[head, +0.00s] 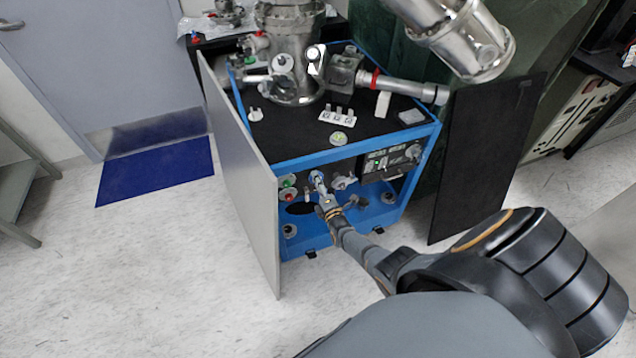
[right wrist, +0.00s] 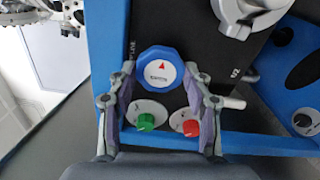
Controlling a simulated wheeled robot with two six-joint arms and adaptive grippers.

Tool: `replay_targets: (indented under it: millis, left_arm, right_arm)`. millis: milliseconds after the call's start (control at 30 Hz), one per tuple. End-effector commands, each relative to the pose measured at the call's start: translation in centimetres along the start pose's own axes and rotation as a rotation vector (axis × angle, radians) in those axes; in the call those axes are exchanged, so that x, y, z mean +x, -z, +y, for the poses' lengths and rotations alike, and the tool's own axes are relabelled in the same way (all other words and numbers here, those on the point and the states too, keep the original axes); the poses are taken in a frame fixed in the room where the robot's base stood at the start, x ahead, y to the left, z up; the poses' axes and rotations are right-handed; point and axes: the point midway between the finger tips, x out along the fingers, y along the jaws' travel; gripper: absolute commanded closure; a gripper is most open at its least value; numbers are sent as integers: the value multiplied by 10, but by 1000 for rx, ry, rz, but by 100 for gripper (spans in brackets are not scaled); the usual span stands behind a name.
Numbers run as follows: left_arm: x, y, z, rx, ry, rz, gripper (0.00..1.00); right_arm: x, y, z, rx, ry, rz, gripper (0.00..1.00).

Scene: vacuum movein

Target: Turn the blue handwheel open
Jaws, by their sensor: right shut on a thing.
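The blue handwheel (right wrist: 160,72) has a white centre with a red arrow pointing up in the right wrist view. It sits on the dark front panel of the blue-framed cart. In the head view the handwheel (head: 316,178) is small and partly hidden by my right gripper (head: 325,200). In the right wrist view my right gripper (right wrist: 161,80) has one finger on each side of the handwheel, shut on its rim. My left gripper is not in view.
A green knob (right wrist: 146,122) and a red knob (right wrist: 191,127) sit close to the fingers. A grey side panel (head: 240,170) stands left of the cart, and a black panel (head: 480,160) stands right. Metal vacuum parts (head: 290,50) stand on top.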

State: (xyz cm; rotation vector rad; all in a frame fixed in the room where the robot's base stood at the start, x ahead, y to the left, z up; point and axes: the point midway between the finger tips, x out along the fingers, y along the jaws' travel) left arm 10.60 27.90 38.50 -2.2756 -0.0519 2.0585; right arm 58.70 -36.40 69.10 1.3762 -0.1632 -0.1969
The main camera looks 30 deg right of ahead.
Motion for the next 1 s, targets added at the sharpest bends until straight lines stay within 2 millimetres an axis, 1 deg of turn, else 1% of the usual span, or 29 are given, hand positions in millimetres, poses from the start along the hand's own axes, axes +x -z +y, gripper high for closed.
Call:
replay_targets:
  millis: [33, 533, 567, 700, 733, 1000]
  left_arm:
    - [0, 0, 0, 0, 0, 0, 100]
    - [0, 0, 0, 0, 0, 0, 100]
    - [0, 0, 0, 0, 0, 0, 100]
    - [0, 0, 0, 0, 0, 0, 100]
    - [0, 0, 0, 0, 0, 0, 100]
    - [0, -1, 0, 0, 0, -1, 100]
  right_arm:
    - [-1, 0, -2, -8, 5, 1, 82]
    - [-1, 0, -2, -26, 5, 1, 82]
    - [-1, 0, -2, -26, 5, 1, 47]
    - [-1, 0, -2, -25, 3, 1, 28]
    - [-1, 0, -1, -25, 3, 1, 27]
    - [-1, 0, -1, -24, 1, 0, 27]
